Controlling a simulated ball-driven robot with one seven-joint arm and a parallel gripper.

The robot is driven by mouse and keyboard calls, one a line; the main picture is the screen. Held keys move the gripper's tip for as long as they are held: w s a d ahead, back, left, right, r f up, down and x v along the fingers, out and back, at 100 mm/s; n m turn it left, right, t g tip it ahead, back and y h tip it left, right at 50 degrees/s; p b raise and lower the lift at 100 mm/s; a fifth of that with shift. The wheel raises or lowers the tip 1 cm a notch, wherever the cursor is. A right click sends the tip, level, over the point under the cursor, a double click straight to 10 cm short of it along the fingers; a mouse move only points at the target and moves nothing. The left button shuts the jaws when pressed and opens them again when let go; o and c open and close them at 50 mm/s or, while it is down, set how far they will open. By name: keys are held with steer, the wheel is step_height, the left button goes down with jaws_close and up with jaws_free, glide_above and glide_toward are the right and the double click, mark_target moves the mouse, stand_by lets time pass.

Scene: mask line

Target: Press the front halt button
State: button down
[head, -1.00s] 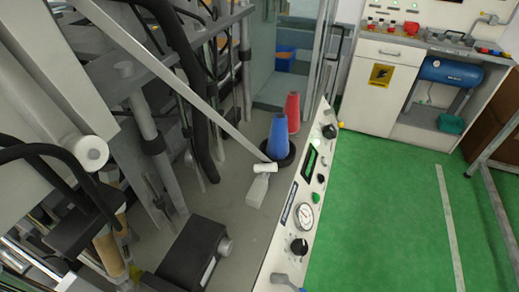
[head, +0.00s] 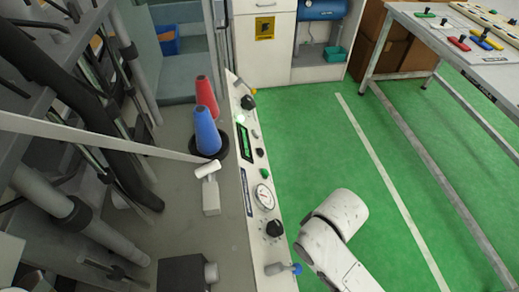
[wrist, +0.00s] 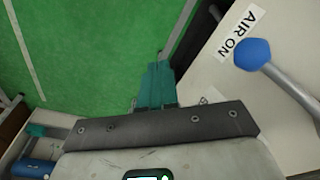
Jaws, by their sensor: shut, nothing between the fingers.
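The white control panel (head: 252,150) runs along the front edge of the machine in the head view. I cannot pick out which control is the halt button. In the wrist view, my gripper (wrist: 158,72) is shut and empty, its teal fingers together over the green floor, left of the panel. The lever's blue ball (wrist: 252,54) shows to its right, beside the "AIR ON" label (wrist: 238,32).
A red cone (head: 206,92) and a blue cone (head: 206,132) stand on the machine bed behind the panel. A table (head: 425,45) with coloured-handled tools is at the upper right. The green floor (head: 310,130) in front of the panel is clear.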

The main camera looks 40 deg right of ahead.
mark_target(260, 152)
steer(key=w+r+t+p, duration=0.1)
steer(key=w+r, duration=0.1)
steer(key=w, duration=0.2)
steer(key=w+r+t+y+p, duration=0.1)
steer(key=w+r+t, duration=0.1)
steer(key=w, duration=0.3)
steer(key=w+d+r+t+p, duration=0.1)
steer(key=w+r, duration=0.2)
steer(key=w, duration=0.1)
steer(key=shift+w+r+n+t+y, duration=0.3)
steer(key=shift+r+n+t, duration=0.1)
steer(key=shift+w+d+f+t+y, duration=0.15)
steer(key=shift+w+d+f+t, duration=0.15)
steer(key=shift+w+d, duration=0.25)
steer(key=shift+w+d+f+t+y, duration=0.15)
steer(key=shift+w+d+f+t, duration=0.15)
steer(key=shift+w+d, duration=0.2)
steer(key=w+d+r+t, duration=0.1)
steer(key=w+d+t, duration=0.2)
steer(key=d, duration=0.4)
steer(key=w+d+r+t, duration=0.1)
steer(key=w+d+t, duration=0.2)
steer(key=d, duration=0.5)
steer(key=shift+d+r+m+t, duration=0.15)
steer(key=shift+r+m+t, duration=0.05)
steer(key=shift+m+t, duration=0.1)
steer(key=w+a+f+b, duration=0.3)
steer(key=a+f, duration=0.2)
steer(key=shift+w+a+f, duration=0.35)
steer(key=shift+w, duration=0.05)
